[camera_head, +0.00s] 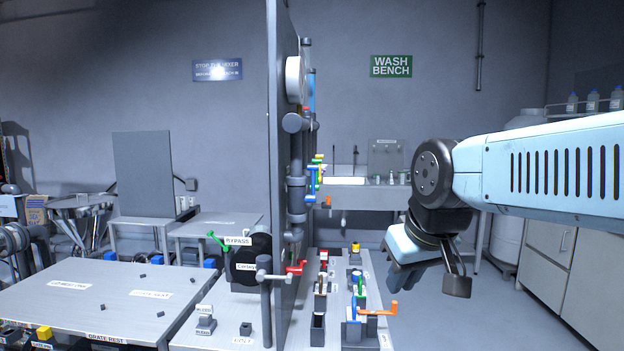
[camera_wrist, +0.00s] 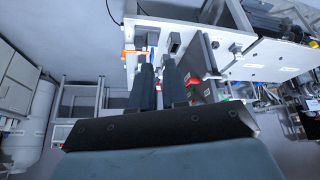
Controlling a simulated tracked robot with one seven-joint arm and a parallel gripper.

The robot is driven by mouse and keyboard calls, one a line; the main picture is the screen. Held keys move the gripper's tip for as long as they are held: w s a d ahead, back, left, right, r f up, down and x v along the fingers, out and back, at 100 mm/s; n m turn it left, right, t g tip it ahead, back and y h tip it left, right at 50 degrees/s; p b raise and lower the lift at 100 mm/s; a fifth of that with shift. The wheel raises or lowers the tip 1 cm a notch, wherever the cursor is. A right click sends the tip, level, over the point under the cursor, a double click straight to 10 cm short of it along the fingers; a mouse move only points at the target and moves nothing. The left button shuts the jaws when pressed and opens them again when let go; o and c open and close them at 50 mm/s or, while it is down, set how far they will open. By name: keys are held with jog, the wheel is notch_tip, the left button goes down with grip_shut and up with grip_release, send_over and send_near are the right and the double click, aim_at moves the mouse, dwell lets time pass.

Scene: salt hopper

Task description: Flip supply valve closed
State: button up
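Several coloured valve handles show in the head view, but I cannot read which is the supply valve. A green handle (camera_head: 217,240) is beside a BYPASS label on the left of the upright panel. A red handle (camera_head: 296,267) is low by the panel's pipes. Blue and yellow handles (camera_head: 314,178) are higher on its right side. An orange handle (camera_head: 381,309) sits on the bench at right and shows in the wrist view (camera_wrist: 133,53). My gripper (camera_head: 404,280) hangs in free air right of the bench, touching nothing. In the wrist view, my gripper's dark fingers (camera_wrist: 157,68) are apart and empty.
The tall grey panel (camera_head: 279,130) stands edge-on and hides what is behind it. Grey pipes (camera_head: 295,190) run down its right side. A grey table (camera_head: 110,290) is at left. The wash bench (camera_head: 375,197) is at the back. Floor right of my gripper is clear.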

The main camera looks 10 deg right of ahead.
jog(key=w+r+n, duration=0.2)
jog(key=w+r, duration=0.1)
jog(key=w, duration=0.1)
jog(key=w+a+r+n+y, duration=0.1)
jog(key=w+r+n, duration=0.1)
jog(key=w+r, duration=0.2)
jog(key=w+a+r+n+y, duration=0.1)
jog(key=w+r+n, duration=0.2)
jog(key=w+r, duration=0.1)
jog(key=shift+a, duration=0.1)
grip_shut()
jog(key=w+a+r+n+y, duration=0.1)
jog(key=w+r+n+y, duration=0.1)
jog(key=w+r+n, duration=0.5)
jog(key=w+r, duration=0.1)
jog(key=w, duration=0.4)
jog(key=shift+a+r+n, duration=0.3)
jog(key=shift+a+n, duration=0.1)
jog(key=w+a+f, duration=0.3)
jog(key=w+f, duration=0.5)
jog(key=w, duration=0.1)
jog(key=shift+w+a, duration=0.15)
jog(key=shift+a, duration=0.1)
